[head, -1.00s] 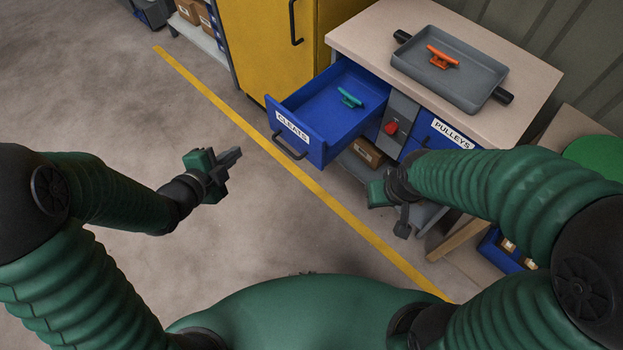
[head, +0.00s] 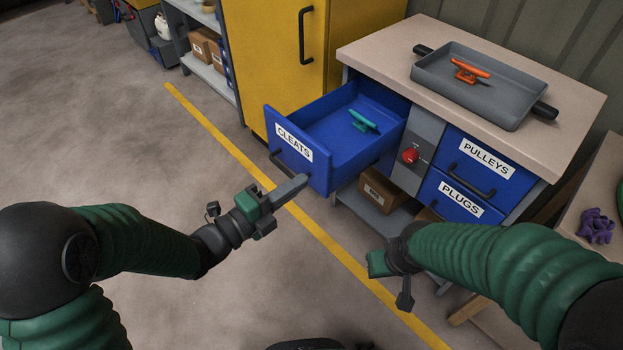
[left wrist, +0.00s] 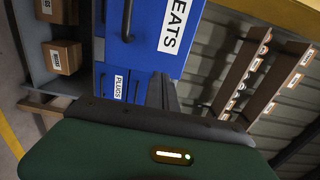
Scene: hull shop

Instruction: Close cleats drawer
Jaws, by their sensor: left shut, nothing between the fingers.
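The blue cleats drawer (head: 292,141) is pulled well out of the bench and shows a white CLEATS label and a dark bar handle (head: 288,165). A teal cleat (head: 363,121) lies inside it. My left gripper (head: 293,188) is shut and empty, with its tips close to the lower part of the drawer front, near the handle; I cannot tell whether they touch. In the left wrist view the drawer front (left wrist: 150,55) and its handle (left wrist: 127,20) stand beyond the fingers (left wrist: 162,92). My right gripper (head: 391,275) hangs low before the bench, its jaws unclear.
The pulleys drawer (head: 485,163) and plugs drawer (head: 452,195) are shut. A red knob (head: 410,155) sits beside them. A yellow cabinet (head: 265,60) stands left. Open floor lies in front.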

